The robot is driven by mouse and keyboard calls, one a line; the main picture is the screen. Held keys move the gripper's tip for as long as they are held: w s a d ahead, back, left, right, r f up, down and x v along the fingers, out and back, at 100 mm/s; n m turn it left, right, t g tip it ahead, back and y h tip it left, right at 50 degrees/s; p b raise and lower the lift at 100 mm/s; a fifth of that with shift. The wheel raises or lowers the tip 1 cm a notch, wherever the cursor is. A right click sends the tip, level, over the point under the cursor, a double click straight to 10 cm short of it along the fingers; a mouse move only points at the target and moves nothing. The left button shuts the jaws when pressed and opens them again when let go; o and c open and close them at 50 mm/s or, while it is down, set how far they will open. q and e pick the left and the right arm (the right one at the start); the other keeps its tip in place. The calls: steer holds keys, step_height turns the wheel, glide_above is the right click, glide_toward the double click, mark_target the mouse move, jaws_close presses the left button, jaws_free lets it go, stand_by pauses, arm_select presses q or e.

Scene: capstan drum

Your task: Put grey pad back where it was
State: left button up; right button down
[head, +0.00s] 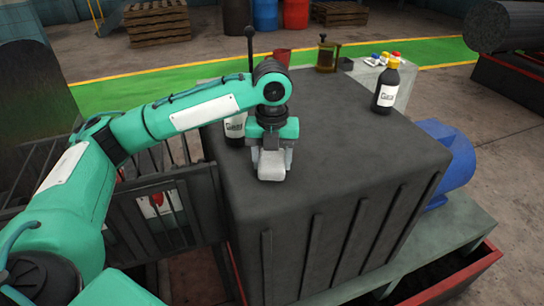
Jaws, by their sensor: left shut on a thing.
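My left gripper (272,158) reaches over the top of the dark grey box-shaped housing (340,140) and points down. It is shut on the light grey pad (271,172), which shows between and below its fingers. The pad is at or just above the housing top, near its front left part; I cannot tell whether it touches. My right gripper is not in the head view.
A black bottle (385,88) with a white label stands at the housing's right back corner. Another labelled bottle (235,127) is partly hidden behind my left arm. A red cup (282,57) and a brown lantern-like item (326,55) stand at the back. The housing's middle top is clear.

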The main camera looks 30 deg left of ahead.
mark_target(272, 158)
arm_select(q)
steer(key=o, duration=1)
steer(key=shift+c, duration=0.2)
steer(key=shift+f, duration=0.1)
steer(key=shift+r, duration=0.45)
step_height(272, 158, up, 10)
steer(key=shift+f+b, duration=0.2)
steer(key=shift+b, duration=0.75)
steer(key=shift+r, duration=0.9)
